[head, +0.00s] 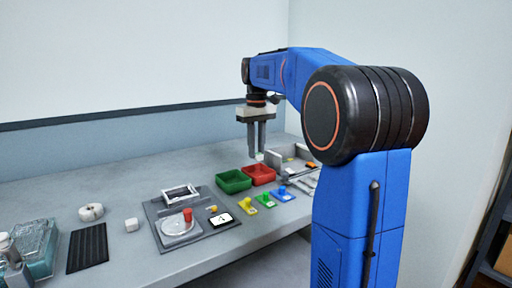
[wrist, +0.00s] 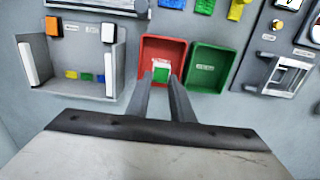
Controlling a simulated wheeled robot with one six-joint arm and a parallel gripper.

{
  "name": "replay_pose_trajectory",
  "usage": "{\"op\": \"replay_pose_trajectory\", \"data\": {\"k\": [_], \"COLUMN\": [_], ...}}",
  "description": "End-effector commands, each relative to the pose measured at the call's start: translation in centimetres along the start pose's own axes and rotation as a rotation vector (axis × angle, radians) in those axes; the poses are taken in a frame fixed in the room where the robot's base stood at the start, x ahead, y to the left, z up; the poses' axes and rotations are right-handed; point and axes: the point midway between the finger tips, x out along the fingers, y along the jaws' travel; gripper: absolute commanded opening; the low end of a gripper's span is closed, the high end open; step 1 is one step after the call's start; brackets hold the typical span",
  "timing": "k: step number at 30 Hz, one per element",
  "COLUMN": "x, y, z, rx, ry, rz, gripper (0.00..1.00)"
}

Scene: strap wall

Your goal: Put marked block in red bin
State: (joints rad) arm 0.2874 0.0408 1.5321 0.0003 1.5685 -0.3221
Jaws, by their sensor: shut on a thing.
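My gripper (head: 257,155) points straight down over the back edge of the red bin (head: 265,178). It is shut on a small block (wrist: 161,72), which looks green with a white patch in the wrist view. In the head view only a pale bit of the block shows between the fingertips. In the wrist view the fingers (wrist: 161,80) and block overlap the lower part of the red bin (wrist: 152,46). The block seems above the bin floor, but its exact height is hard to tell. The mark itself is too small to read.
A green bin (head: 234,186) stands directly left of the red bin. A grey walled tray (wrist: 75,88) with small coloured blocks lies on the other side. A grey panel (head: 165,208) with a dish is further left.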

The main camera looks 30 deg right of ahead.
Motion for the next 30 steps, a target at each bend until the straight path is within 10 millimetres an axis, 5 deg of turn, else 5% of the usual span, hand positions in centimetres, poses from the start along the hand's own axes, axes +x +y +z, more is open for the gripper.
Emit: {"op": "replay_pose_trajectory", "data": {"k": [30], "x": [5.7], "y": [0.0], "z": [0.0], "rx": [0.0], "ry": [-0.001], "rz": [0.0], "gripper": [0.0]}}
